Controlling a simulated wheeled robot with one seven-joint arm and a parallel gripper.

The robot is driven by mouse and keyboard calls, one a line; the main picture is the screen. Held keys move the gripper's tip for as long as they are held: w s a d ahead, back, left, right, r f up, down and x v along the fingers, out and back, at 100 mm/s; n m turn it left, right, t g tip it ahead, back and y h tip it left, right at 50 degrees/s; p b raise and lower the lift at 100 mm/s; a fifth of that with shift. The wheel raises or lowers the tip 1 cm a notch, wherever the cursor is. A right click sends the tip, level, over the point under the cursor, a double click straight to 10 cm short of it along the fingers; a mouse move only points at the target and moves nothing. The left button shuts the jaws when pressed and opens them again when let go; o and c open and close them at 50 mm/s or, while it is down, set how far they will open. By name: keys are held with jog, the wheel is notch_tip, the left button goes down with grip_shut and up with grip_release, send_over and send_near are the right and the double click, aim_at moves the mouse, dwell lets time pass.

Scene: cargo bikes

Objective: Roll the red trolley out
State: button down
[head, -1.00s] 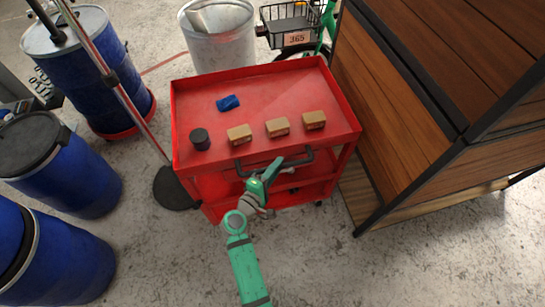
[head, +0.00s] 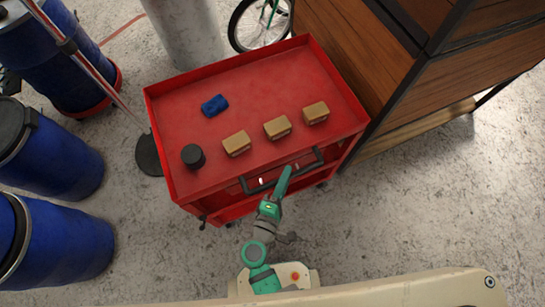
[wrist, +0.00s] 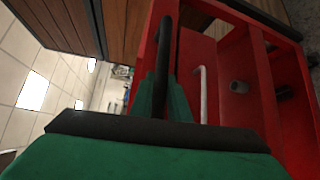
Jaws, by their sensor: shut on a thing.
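The red trolley (head: 262,95) stands in the middle of the head view, turned a little. Its top tray holds three small brown boxes (head: 276,127), a dark round can (head: 193,156) and a blue item (head: 214,106). The trolley's black handle (head: 258,188) sticks out from its near side. My gripper (head: 284,182) is shut on this handle. In the wrist view the handle (wrist: 166,50) runs up between the green fingers (wrist: 163,97), and the trolley's red frame (wrist: 262,80) is beside it, with a pale bent rod inside.
A wooden cabinet (head: 440,85) stands close to the trolley's right side. A stand with a round black base (head: 148,155) is close on the left, with blue drums (head: 60,245) beyond. A grey bin (head: 185,30) and a bike wheel (head: 258,25) are behind. Floor is open at lower right.

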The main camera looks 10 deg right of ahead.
jog(key=s+d, duration=0.2)
jog(key=s, duration=0.4)
jog(key=shift+s, duration=0.15)
jog(key=shift+f, duration=0.1)
jog(key=c, duration=1.7)
grip_release()
jog(key=v, duration=1)
jog(key=shift+s+a, duration=0.2)
jog(key=shift+s, duration=0.1)
